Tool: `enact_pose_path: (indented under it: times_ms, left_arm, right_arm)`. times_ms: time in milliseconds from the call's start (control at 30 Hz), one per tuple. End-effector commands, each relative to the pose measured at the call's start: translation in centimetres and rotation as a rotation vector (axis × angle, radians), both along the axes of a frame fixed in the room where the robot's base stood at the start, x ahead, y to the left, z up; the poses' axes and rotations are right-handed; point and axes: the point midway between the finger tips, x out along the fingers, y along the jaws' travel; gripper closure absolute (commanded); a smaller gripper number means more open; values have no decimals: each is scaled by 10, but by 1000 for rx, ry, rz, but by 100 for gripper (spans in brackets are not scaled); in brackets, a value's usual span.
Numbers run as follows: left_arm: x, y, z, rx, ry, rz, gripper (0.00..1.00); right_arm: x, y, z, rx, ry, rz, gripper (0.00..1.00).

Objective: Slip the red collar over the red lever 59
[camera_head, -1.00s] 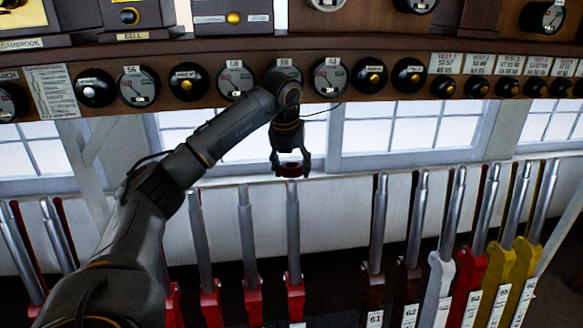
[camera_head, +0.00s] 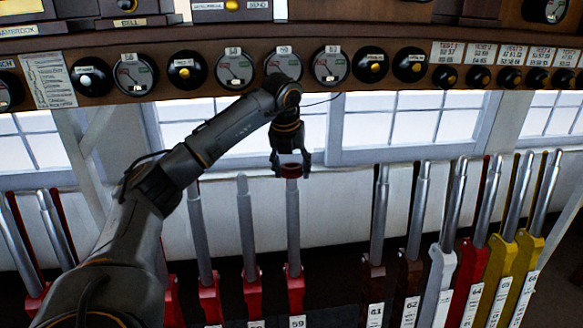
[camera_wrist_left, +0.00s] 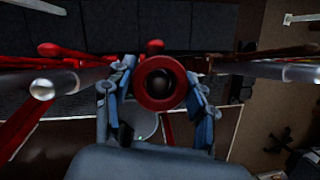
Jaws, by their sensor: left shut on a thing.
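My left gripper (camera_head: 290,165) is shut on the red collar (camera_head: 291,172), a short dark red ring, right at the top of lever 59 (camera_head: 293,225). The lever has a red base and a grey metal handle that stands nearly upright. In the left wrist view the collar (camera_wrist_left: 141,88) sits between the two fingers, its opening facing the camera. A dark round shape shows inside the opening; it may be the lever's tip. I cannot tell whether the collar is around the tip or just above it. My right gripper is not in view.
Other red levers (camera_head: 248,230) stand close on the left. Brown lever 61 (camera_head: 379,225) stands on the right beyond a gap, followed by brown, white, red and yellow levers. A wooden shelf (camera_head: 400,45) with dials and knobs runs above, behind my arm.

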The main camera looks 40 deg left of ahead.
Motion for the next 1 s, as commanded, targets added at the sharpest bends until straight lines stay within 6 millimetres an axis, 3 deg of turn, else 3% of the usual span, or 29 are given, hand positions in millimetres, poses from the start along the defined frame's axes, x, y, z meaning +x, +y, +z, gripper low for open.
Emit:
enact_pose_path:
  times_ms: [1000]
  left_arm:
    - [-3, -4, -25, 0, 0, 0, 72]
  right_arm:
    - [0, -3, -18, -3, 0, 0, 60]
